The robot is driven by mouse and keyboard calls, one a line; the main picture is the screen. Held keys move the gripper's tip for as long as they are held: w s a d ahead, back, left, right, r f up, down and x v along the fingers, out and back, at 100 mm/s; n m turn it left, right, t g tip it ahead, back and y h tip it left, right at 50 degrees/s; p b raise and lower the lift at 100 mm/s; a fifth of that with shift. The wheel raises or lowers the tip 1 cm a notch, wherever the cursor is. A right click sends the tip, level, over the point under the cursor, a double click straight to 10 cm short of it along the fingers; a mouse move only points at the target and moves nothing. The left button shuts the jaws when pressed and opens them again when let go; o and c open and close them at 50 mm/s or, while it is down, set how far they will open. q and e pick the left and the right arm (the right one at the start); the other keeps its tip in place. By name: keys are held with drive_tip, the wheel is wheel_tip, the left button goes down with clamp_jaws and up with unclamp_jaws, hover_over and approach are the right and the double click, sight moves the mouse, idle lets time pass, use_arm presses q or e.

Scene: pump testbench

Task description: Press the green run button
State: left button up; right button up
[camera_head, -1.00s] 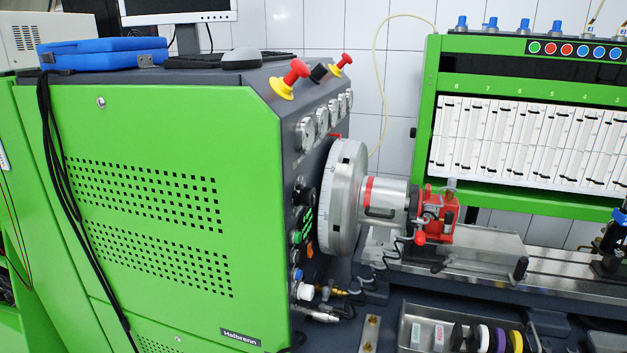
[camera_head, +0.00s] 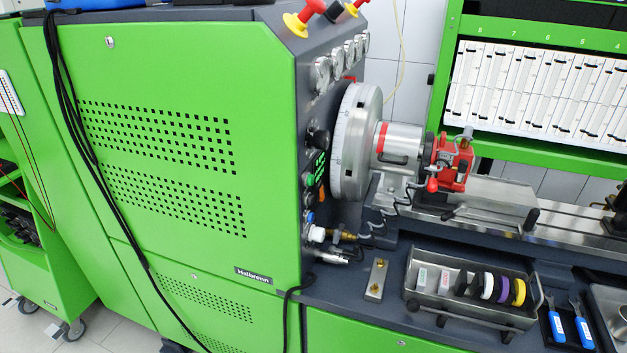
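The dark side panel of the green machine cabinet (camera_head: 170,140) is seen at a steep angle. It carries a black knob (camera_head: 318,138), a lit green display (camera_head: 320,167) and a small green round button (camera_head: 307,180) at the panel's front edge. Whether this is the run button cannot be read. A blue button (camera_head: 310,217) and a white round fitting (camera_head: 316,234) sit lower. Neither of my grippers is in view.
A large metal flywheel disc (camera_head: 354,140) stands close right of the panel, with a red coupling (camera_head: 452,163) beyond it. A metal tray (camera_head: 470,305) with coloured rings and blue-handled tools (camera_head: 570,330) lie at lower right. Black cables (camera_head: 90,170) hang down the cabinet front.

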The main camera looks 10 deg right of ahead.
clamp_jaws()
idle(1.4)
